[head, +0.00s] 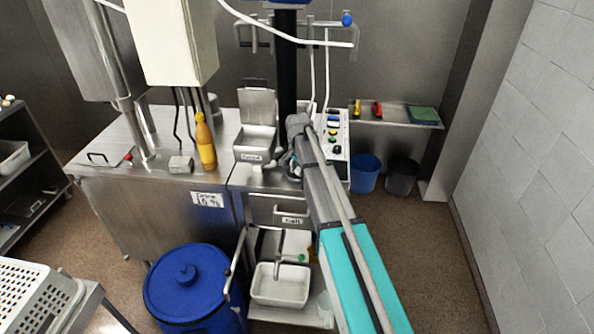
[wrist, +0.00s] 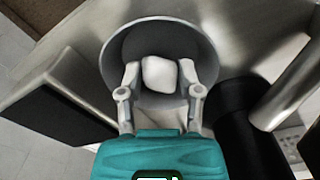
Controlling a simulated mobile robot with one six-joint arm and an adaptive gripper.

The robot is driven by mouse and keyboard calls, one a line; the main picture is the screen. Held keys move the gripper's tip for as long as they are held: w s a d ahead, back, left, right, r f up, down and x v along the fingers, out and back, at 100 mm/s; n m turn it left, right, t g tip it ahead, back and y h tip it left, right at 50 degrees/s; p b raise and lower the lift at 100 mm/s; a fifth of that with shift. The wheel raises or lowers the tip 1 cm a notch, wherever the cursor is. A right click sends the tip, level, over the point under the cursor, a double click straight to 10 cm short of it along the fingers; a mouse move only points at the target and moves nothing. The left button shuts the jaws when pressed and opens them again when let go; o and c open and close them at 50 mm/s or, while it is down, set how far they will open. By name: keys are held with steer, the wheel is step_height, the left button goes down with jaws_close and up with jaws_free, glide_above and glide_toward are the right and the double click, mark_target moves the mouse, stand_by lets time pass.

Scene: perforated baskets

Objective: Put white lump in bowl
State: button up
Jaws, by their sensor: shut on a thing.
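In the wrist view, a white, rounded lump (wrist: 160,74) sits between the two fingers of my gripper (wrist: 161,92), which is shut on it. Behind the lump is a round grey bowl (wrist: 122,47); its rim surrounds the lump in the picture. I cannot tell how far the lump is above the bowl's floor. In the head view, my arm reaches over the steel counter, and my gripper (head: 275,164) is small near the labelled steel bin. The bowl and the lump are not clear to make out there.
On the counter (head: 160,125) stand an orange bottle (head: 205,142), a small grey block (head: 180,164) and a lidded steel bin (head: 255,140). A control panel (head: 336,140) lies right of my arm. A blue barrel (head: 190,285) and a white basin (head: 281,285) are below.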

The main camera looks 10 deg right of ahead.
mark_target(299, 171)
steer(key=o, duration=1.2)
steer(key=shift+c, duration=0.2)
steer(key=shift+r, duration=0.1)
step_height(299, 171, up, 7)
steer(key=p, duration=0.7)
steer(key=shift+s, duration=0.1)
steer(key=shift+s, duration=0.35)
steer(key=s+f+n+b, duration=0.2)
steer(key=s+n, duration=0.6)
steer(key=s, duration=2)
steer(key=shift+s+a+f, duration=0.2)
